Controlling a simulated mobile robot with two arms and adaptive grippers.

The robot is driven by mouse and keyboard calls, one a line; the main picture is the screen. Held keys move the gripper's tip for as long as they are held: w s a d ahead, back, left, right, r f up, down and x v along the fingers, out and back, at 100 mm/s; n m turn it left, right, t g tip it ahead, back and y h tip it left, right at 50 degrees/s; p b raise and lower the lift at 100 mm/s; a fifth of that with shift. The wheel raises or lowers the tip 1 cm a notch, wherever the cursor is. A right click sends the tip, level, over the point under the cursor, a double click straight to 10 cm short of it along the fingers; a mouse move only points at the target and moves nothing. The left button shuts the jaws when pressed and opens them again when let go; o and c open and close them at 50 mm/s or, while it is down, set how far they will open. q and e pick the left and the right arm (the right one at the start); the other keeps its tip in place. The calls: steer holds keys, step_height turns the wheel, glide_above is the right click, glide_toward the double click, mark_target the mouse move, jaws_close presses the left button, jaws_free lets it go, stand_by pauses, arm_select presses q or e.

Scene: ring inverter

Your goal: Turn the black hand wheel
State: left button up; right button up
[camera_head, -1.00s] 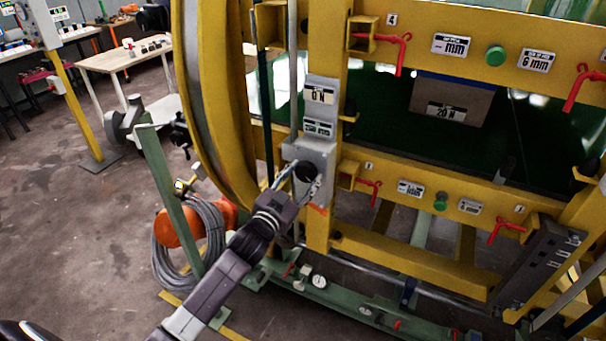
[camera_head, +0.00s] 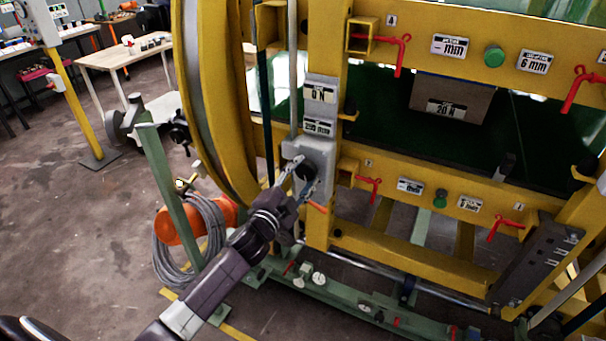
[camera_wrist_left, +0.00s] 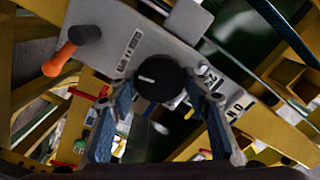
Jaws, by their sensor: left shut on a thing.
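The black hand wheel (camera_head: 306,171) is a small round knob on the grey control box (camera_head: 319,150) fixed to the yellow frame's upright. It also shows in the left wrist view (camera_wrist_left: 159,78) as a dark disc with a small pale label. My left gripper (camera_head: 298,176) reaches it from below, one finger on each side of the wheel. In the left wrist view the blue-padded fingers (camera_wrist_left: 162,88) are closed on the wheel's rim. The exact contact is partly hidden. My right gripper is not in view.
An orange-tipped handle (camera_wrist_left: 54,66) sticks out beside the wheel. The large yellow ring (camera_head: 219,110) stands just left of the box. Red clamp levers (camera_head: 398,52) line the yellow beams. A coiled grey cable (camera_head: 188,245) hangs at left. Open floor lies further left.

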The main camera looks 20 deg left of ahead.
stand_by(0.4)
arm_select(q)
steer(key=o, duration=1.2)
steer(key=shift+c, duration=0.2)
steer(key=s, duration=1.2)
steer(key=shift+a, duration=0.25)
